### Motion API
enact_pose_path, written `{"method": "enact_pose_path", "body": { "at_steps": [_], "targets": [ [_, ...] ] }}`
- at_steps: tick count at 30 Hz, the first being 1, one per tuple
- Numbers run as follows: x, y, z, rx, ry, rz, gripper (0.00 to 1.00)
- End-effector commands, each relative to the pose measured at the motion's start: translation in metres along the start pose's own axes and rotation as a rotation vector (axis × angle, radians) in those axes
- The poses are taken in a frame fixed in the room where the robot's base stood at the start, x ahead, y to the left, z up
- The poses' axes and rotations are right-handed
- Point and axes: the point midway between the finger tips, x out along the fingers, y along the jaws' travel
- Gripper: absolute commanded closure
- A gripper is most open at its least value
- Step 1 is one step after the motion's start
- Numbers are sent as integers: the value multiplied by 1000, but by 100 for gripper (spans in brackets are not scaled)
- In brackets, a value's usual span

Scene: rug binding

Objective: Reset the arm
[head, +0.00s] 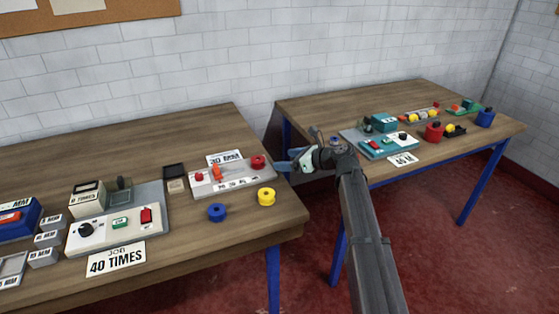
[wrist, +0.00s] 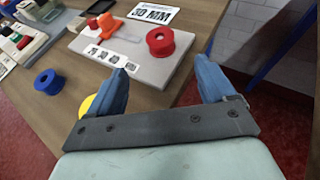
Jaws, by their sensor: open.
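My gripper (head: 284,160) is in the gap between the two tables, beside the right end of the left table. It points left, towards a white panel (head: 222,178) that carries a red spool (head: 258,162) and an orange-red piece. In the wrist view my gripper (wrist: 160,82) shows two blue fingers spread apart with nothing held between them. The red spool (wrist: 160,41) is beyond the fingers, on the panel. A yellow spool (wrist: 86,106) is partly hidden behind the left finger.
The right table (head: 310,108) holds a teal machine (head: 372,147) and several spools. A wall stands behind.

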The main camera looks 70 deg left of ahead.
Motion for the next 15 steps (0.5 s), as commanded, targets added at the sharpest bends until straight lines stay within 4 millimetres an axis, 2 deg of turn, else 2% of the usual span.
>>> {"method": "enact_pose_path", "body": {
  "at_steps": [4, 15],
  "targets": [
    [-7, 0, 0, 0, 0, -1, 17],
    [-8, 0, 0, 0, 0, 0, 17]
  ]
}}
